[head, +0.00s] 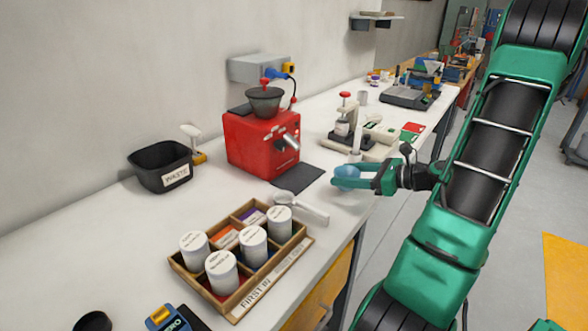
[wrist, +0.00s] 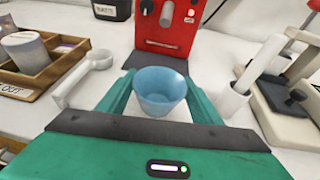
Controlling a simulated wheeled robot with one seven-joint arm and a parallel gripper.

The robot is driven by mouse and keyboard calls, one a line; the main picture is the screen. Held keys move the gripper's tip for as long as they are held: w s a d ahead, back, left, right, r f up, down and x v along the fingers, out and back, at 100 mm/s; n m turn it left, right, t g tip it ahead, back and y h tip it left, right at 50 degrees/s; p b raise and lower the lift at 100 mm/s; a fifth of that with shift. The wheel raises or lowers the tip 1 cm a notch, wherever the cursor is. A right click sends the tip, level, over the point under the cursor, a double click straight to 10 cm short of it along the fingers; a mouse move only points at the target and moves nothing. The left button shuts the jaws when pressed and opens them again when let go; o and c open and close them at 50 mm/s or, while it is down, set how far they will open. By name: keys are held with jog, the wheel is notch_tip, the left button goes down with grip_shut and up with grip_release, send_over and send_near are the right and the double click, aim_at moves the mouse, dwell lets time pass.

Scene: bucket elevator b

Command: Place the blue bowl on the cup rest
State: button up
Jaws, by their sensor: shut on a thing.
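The blue bowl (head: 347,173) is translucent and upright, held between the two green fingers of my gripper (head: 357,185) above the white counter. The wrist view shows the bowl (wrist: 160,92) between the fingers of my gripper (wrist: 160,84), with its open mouth up. A red machine (head: 258,146) with a dark hopper stands left of and beyond the bowl; its front (wrist: 163,28) is straight ahead in the wrist view. A flat dark plate (head: 299,178) lies at the machine's front, apart from the bowl. I cannot tell for certain whether it is the cup rest.
A white scoop (wrist: 90,75) and a wooden tray of labelled jars (head: 262,290) are to the left. A press-like device (wrist: 290,95) and a white upright cylinder (wrist: 235,100) stand to the right. A black waste bin (head: 161,166) is further left. The counter's front edge is near my gripper.

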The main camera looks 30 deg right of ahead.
jog(key=w+a, duration=0.2)
jog(key=w, duration=0.2)
jog(key=w+a, duration=0.2)
jog(key=w, duration=0.2)
jog(key=w+a, duration=0.2)
jog(key=w, duration=0.3)
jog(key=w+a, duration=0.1)
jog(key=shift+w+a, duration=0.1)
jog(key=shift+w, duration=0.2)
jog(key=shift+f, duration=0.75)
jog(key=shift+s+f, duration=0.1)
jog(key=shift+f, duration=0.05)
jog(key=o, duration=1.1)
jog(key=v, duration=1.2)
